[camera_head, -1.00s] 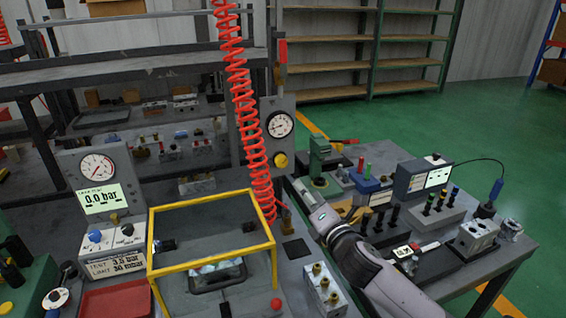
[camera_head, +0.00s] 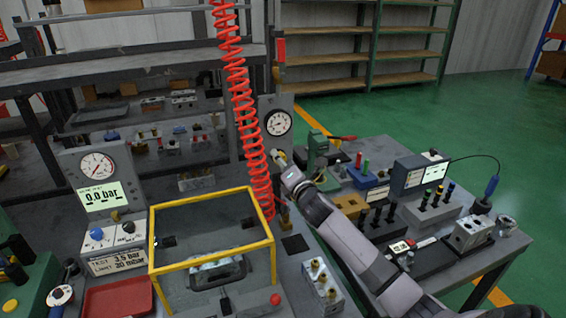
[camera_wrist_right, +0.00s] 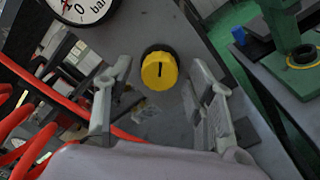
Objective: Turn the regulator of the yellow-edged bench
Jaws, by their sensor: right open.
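The regulator is a yellow knob (camera_wrist_right: 159,71) with a dark slot, mounted on a grey panel (camera_head: 270,110) below a round dial gauge (camera_head: 278,123). In the right wrist view the knob lies ahead of and between the two fingers of my right gripper (camera_wrist_right: 160,100). The fingers are apart and I see no contact with the knob. In the head view my right arm (camera_head: 345,240) reaches up to the panel, and its gripper hides the knob. The yellow-edged frame (camera_head: 212,197) stands on the bench left of the arm. My left gripper is not in view.
A coiled red hose (camera_head: 245,110) hangs close left of the gauge panel, and red coils also show at the left of the wrist view. A digital gauge (camera_head: 97,180) stands at the left. A side table (camera_head: 465,262) with blocks and a green press (camera_head: 318,155) is at the right.

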